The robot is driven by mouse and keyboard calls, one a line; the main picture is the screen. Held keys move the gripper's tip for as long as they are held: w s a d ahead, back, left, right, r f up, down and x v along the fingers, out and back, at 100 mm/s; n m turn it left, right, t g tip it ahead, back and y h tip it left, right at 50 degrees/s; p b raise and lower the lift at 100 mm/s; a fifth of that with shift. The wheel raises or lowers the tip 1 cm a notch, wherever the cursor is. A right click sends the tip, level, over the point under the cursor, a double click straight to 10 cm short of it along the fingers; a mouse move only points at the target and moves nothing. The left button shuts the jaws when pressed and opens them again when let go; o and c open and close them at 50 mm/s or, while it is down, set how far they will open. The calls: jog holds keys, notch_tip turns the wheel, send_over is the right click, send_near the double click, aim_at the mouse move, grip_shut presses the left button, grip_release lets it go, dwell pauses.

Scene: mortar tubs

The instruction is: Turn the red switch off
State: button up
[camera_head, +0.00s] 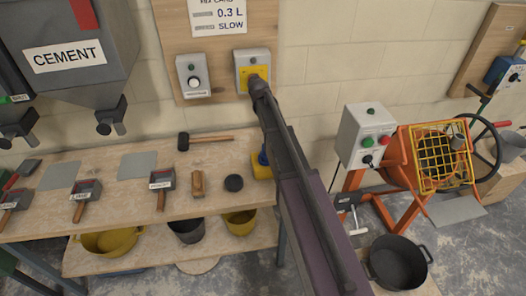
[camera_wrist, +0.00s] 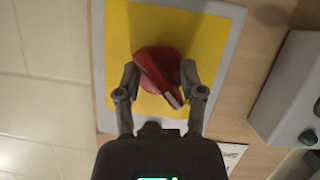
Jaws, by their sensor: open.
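The red switch (camera_wrist: 158,72) is a rotary knob on a yellow plate (camera_wrist: 118,30) in the wrist view. Its ridge is tilted, running from upper left to lower right. My gripper (camera_wrist: 159,75) is open, with one finger on each side of the knob; I cannot tell whether either finger touches it. In the head view my gripper (camera_head: 256,80) is at the grey box with the yellow plate (camera_head: 243,58) on the wooden wall panel. The knob is hidden behind my gripper there.
Left of the yellow-plated box is another grey control box (camera_head: 193,76). Below is a wooden bench (camera_head: 110,215) with a mallet (camera_head: 205,138) and several tools. A mixer control box (camera_head: 364,135) and orange mixer (camera_head: 405,160) stand right of my arm.

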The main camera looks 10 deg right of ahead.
jog(key=shift+m+y, duration=1.4)
jog(key=shift+m, duration=0.4)
jog(key=shift+m+t+y+b, duration=0.3)
jog(key=shift+m+y+b, duration=0.85)
jog(key=shift+m, duration=0.85)
jog(key=p+v, duration=0.4)
jog(key=v, duration=1)
jog(key=s+a+f+n+g+b, duration=0.1)
jog(key=s+a+f+n+g, duration=0.1)
jog(key=s+f, duration=0.4)
jog(key=s+a+f+n+g+b, duration=0.1)
jog(key=s+a+f+n+g, duration=0.2)
jog(key=s+f+g, duration=0.4)
jog(key=shift+s+a+f+n, duration=0.25)
jog(key=shift+s+a, duration=0.5)
jog(key=shift+s, duration=1.85)
